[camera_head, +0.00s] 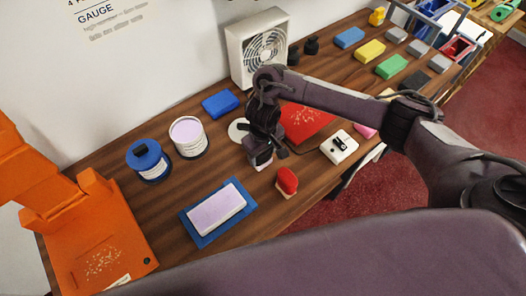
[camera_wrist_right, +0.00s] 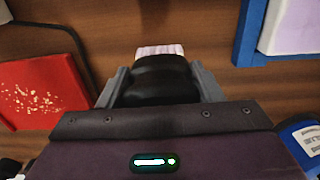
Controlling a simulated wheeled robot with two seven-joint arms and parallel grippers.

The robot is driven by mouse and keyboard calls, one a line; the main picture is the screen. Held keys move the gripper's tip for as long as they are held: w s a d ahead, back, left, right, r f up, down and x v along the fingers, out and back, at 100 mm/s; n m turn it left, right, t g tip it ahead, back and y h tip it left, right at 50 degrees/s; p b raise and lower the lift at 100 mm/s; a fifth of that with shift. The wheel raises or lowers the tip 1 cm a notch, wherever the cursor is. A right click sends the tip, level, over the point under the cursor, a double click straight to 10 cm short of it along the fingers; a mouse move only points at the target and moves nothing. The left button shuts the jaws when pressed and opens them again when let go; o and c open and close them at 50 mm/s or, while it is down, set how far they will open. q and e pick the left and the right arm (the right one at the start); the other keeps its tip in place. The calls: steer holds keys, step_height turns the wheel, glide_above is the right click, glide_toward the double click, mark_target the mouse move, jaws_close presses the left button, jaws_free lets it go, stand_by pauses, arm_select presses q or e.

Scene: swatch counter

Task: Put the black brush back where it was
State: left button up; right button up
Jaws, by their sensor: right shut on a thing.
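The black brush (camera_wrist_right: 160,80) is between the jaws of my right gripper (camera_wrist_right: 160,90) in the right wrist view, its pale bristles pointing away from the palm. In the head view my right gripper (camera_head: 264,143) is over the middle of the wooden counter, with the brush's pale bristle end (camera_head: 262,160) low beneath it. I cannot tell whether the bristles touch the wood. The gripper hides most of the black handle. My left gripper is not in view.
Nearby are a red brush (camera_head: 287,180), a red sheet (camera_head: 308,121), a white disc (camera_head: 237,131) and a white switch box (camera_head: 339,146). A lilac pad on a blue mat (camera_head: 199,237) and two tins (camera_head: 188,137) stand left. A fan (camera_head: 258,47) stands behind.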

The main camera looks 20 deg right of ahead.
steer(key=o, duration=0.9)
step_height(320, 180, up, 11)
steer(key=p, duration=0.4)
steer(key=shift+r, duration=0.65)
steer(key=shift+s+f, duration=0.1)
